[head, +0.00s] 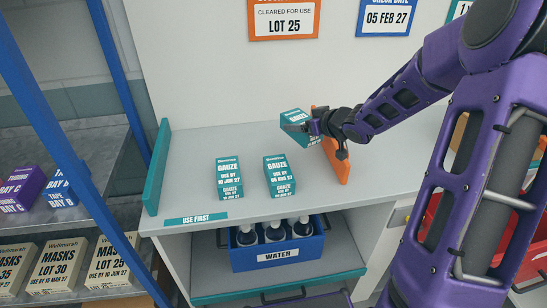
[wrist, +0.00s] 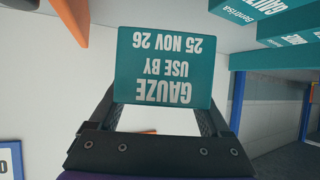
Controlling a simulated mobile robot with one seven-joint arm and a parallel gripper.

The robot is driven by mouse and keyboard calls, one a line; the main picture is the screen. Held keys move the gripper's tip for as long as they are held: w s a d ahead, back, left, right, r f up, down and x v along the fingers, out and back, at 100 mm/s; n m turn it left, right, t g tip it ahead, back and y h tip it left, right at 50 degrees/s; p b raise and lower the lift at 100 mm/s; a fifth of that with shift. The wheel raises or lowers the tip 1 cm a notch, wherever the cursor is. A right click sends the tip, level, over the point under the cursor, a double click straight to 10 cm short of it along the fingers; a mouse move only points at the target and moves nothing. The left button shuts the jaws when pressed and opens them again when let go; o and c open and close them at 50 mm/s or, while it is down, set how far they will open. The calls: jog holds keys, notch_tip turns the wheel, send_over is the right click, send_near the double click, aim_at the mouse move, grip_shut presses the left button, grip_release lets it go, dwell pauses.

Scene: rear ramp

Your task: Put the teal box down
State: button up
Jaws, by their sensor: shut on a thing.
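My gripper (head: 312,126) is shut on a teal gauze box (head: 294,121). In the wrist view the teal box (wrist: 165,65) sits between the fingers of my gripper (wrist: 163,105) and reads "GAUZE USE BY 25 NOV 26", upside down. It looks tilted and raised above the grey shelf (head: 250,145), toward the back right by an orange divider (head: 336,160). Two other teal gauze boxes stand on the shelf: a left one (head: 230,174) reading 10 JUN 27, and a right one (head: 278,172). The held box's underside is hidden.
A teal divider (head: 157,168) bounds the shelf's left side. A "USE FIRST" label (head: 196,219) is on its front edge, left. Bare shelf lies behind and around the two standing boxes. A blue water crate (head: 278,256) with bottles is below. A blue post (head: 75,140) stands left.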

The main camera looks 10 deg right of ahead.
aim_at(299, 161)
jog(key=shift+w+d+f, duration=0.1)
jog(key=shift+d+f, duration=0.05)
jog(key=shift+f, duration=0.05)
notch_tip(299, 161, down, 10)
jog(key=shift+r+b, duration=0.25)
jog(key=shift+b, duration=0.65)
jog(key=shift+f, duration=0.25)
jog(key=o, duration=1.2)
jog(key=shift+r, duration=0.1)
